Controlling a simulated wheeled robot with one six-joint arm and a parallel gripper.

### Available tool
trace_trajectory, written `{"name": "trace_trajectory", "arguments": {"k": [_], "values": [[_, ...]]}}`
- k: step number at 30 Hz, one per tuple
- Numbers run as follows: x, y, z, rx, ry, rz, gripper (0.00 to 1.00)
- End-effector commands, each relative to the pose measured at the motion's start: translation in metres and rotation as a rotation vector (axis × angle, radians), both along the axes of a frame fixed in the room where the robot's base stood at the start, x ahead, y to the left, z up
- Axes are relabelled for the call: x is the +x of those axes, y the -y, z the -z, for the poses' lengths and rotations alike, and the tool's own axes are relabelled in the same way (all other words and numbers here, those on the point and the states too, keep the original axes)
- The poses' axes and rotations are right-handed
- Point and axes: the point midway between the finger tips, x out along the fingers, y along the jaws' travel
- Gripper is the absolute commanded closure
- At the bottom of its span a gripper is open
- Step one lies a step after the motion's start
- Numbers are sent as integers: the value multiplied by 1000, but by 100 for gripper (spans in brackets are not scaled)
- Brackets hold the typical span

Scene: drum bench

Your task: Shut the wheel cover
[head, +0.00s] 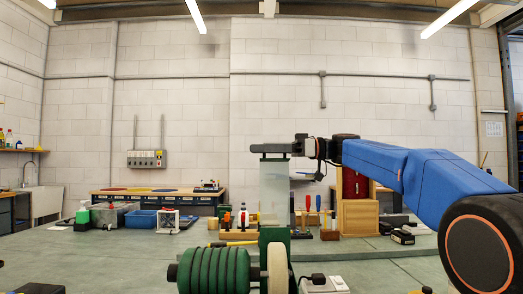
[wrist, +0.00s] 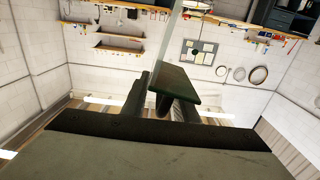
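The wheel cover (head: 273,188) is a clear upright panel with a dark bar along its top, standing raised above the machine in the head view. A pale wheel (head: 277,268) sits below it, beside a row of green discs (head: 213,271). My gripper (head: 298,147) is at the right end of the cover's top bar, touching or very close to it. In the wrist view a clear pane (wrist: 170,42) and a green bar end (wrist: 177,83) show close ahead of my dark fingers. Whether the fingers are closed on anything is hard to see.
The green bench top (head: 110,255) is mostly clear at the left. Behind the machine are a wooden drawer box (head: 357,217), upright tools, a blue bin (head: 140,218) and a green bottle (head: 82,214). A small dark box (head: 402,237) lies at the right, below my arm.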

Motion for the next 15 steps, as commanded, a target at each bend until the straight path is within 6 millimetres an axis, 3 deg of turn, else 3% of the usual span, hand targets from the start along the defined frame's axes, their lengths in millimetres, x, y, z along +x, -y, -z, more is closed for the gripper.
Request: {"name": "trace_trajectory", "arguments": {"k": [4, 7, 8, 15], "values": [[0, 0, 0, 0, 0, 0, 74], [0, 0, 0, 0, 0, 0, 98], [0, 0, 0, 0, 0, 0, 100], [-1, 0, 0, 0, 4, 1, 100]]}}
